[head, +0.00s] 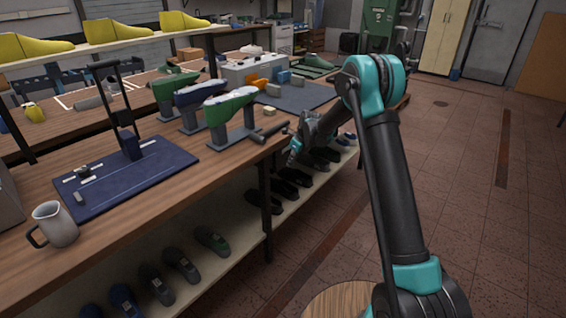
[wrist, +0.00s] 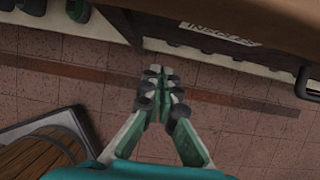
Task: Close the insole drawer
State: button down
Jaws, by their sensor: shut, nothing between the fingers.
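The insole drawer (wrist: 205,40) shows in the wrist view as a dark front under the brown bench edge, with a white label (wrist: 222,33) reading "INSOLES". How far it stands out is hard to tell. In the head view my arm and the bench top hide it. My gripper (wrist: 160,72) is shut and empty, its fingers together over the floor just in front of the drawer front, apart from it in the picture. In the head view my gripper (head: 296,150) is at the bench's front edge, partly seen.
A black curved bar (wrist: 305,85) sticks out at the right of the wrist view. The bench (head: 235,150) carries shoe lasts on stands, a blue mat (head: 125,180) and a mug (head: 54,225). Shoes stand on the shelf (head: 235,245) below. The floor (head: 470,190) at right is clear.

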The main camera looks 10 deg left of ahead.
jog(key=v, duration=1)
jog(key=s+d+r+n+h, duration=0.1)
jog(key=s+d+r+n, duration=0.15)
jog(key=s+d, duration=0.2)
jog(key=s+d+r+n, duration=0.1)
jog(key=s+d+n, duration=0.3)
jog(key=d, duration=0.2)
jog(key=s+d+f+n+h, duration=0.1)
jog(key=s+d+n, duration=0.4)
jog(key=s, duration=0.6)
jog(key=s+d+f+n+t+h, duration=0.1)
jog(key=s+d+f+n, duration=0.1)
jog(key=s+d+n, duration=0.4)
jog(key=s+d+f+n+t, duration=0.1)
jog(key=s+d+n, duration=0.5)
jog(key=s, duration=0.9)
jog(key=shift+s+d+f+h, duration=0.3)
jog(key=shift+d+f+h, duration=0.1)
jog(key=shift+d, duration=0.7)
jog(key=shift+n, duration=0.25)
